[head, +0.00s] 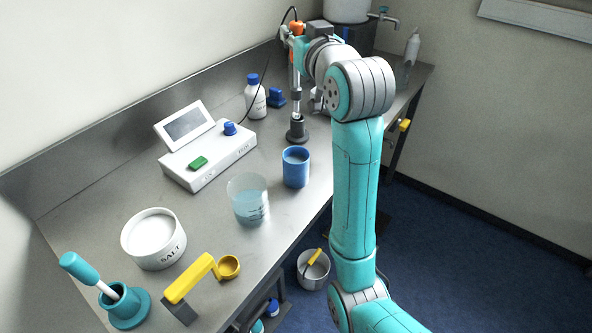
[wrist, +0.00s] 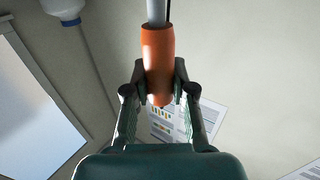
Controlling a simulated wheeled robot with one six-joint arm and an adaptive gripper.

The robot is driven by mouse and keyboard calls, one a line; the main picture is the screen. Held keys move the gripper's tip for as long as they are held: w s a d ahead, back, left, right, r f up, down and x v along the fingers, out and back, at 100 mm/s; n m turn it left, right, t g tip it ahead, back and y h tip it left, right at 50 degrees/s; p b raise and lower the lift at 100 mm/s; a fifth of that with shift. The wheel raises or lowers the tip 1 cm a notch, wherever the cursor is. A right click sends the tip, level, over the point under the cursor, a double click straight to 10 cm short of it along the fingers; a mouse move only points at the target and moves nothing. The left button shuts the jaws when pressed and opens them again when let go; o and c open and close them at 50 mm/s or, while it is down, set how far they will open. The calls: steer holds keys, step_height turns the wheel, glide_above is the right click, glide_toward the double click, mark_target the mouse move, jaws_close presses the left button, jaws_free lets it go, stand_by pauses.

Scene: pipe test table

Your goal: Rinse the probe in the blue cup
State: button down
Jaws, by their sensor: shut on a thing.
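The probe has an orange handle (wrist: 158,55) and a pale shaft. In the wrist view my gripper (wrist: 157,88) is shut on the handle, one finger on each side. In the head view the probe (head: 296,103) is upright, and its lower end meets the dark stand (head: 297,131); how deep it sits there I cannot tell. My gripper in the head view (head: 297,48) is above the stand, partly hidden by my arm. The blue cup (head: 296,172) stands in front of the stand, near the table edge, with liquid inside.
A beaker of pale blue liquid (head: 248,205) stands left of the cup. Behind are a white meter box (head: 208,160) and a white bottle (head: 255,100).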

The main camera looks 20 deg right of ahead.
steer(key=shift+r, duration=2.55)
